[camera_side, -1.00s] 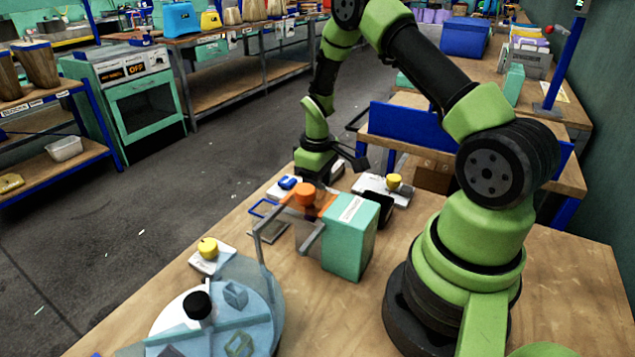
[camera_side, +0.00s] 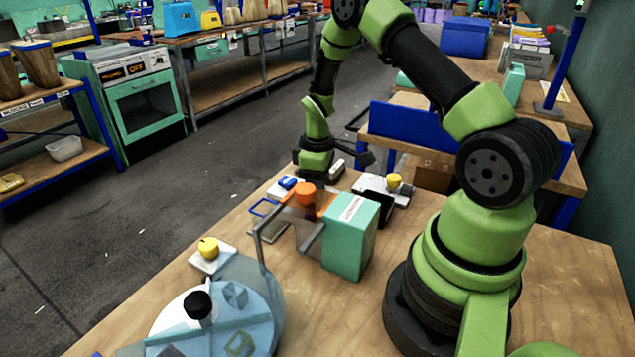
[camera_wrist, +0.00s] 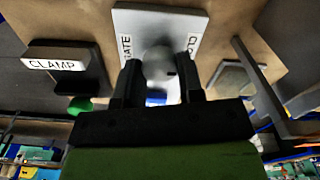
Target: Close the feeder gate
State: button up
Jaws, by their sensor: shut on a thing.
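In the wrist view, a pale plate (camera_wrist: 193,22) carries lettering ending in "ATE" on its left side; the right lettering is partly covered. A rounded grey knob (camera_wrist: 158,65) shows on it between the two dark fingers of my gripper (camera_wrist: 162,82). The fingers are shut on this knob. A bit of blue shows just below the knob. In the side view, my gripper (camera_side: 316,166) is low over the far part of the table, just behind a white plate with a blue knob (camera_side: 289,183). Its fingertips cannot be made out there.
Yellow knobs on plates sit at the right (camera_side: 393,181) and near left (camera_side: 208,248). A block labelled CLAMP (camera_wrist: 68,66) is beside my gripper.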

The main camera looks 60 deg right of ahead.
jog(key=o, duration=0.9)
notch_tip(320, 180, up, 10)
jog(key=shift+f, duration=0.1)
jog(key=s+a+r+m+t, duration=0.1)
jog(key=a+r+m+t, duration=0.1)
jog(key=a+r, duration=0.5)
jog(key=s+a+r+m+t, duration=0.1)
jog(key=s+a+r, duration=0.2)
jog(key=s, duration=0.1)
jog(key=s+a+r+m+t+y, duration=0.1)
jog(key=s+a+r+m+t, duration=0.1)
jog(key=s+a+r, duration=0.2)
jog(key=s+a+r+m+t+y, duration=0.1)
jog(key=s+a+r+m+t, duration=0.1)
jog(key=s, duration=0.4)
jog(key=shift+s+a+r, duration=0.1)
jog(key=shift+a+r, duration=0.3)
jog(key=shift+r, duration=0.15)
jog(key=shift+s+a+r, duration=0.1)
jog(key=shift+a+r, duration=0.25)
jog(key=shift+r, duration=0.2)
